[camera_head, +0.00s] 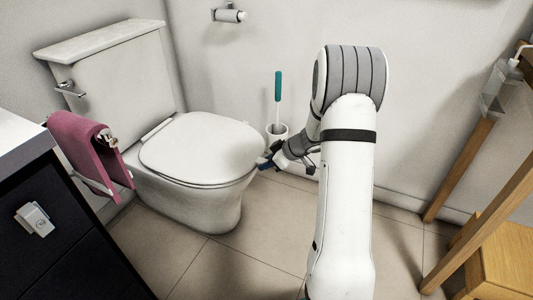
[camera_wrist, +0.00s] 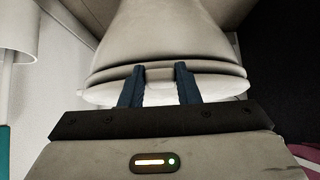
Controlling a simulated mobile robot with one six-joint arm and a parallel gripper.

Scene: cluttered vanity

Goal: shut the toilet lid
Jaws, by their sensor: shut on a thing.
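The white toilet (camera_head: 205,205) stands at the left of the head view. Its lid (camera_head: 200,146) lies flat and low over the bowl, down against the seat. My gripper (camera_head: 264,163) is at the lid's right front edge, with its dark blue fingers at the rim. In the wrist view my gripper (camera_wrist: 160,73) has its two fingers a little apart, reaching over the pale edge of the lid (camera_wrist: 217,90). It is shut on that edge. The bowl (camera_wrist: 165,35) shows beyond the fingers. The exact contact at the fingertips is hard to see.
A toilet brush (camera_head: 278,88) in a white holder (camera_head: 277,133) stands just behind my gripper. A pink towel (camera_head: 90,152) hangs on the dark cabinet (camera_head: 75,240) at left. A wooden stand (camera_head: 470,160) is at right. Tiled floor (camera_head: 240,245) in front is clear.

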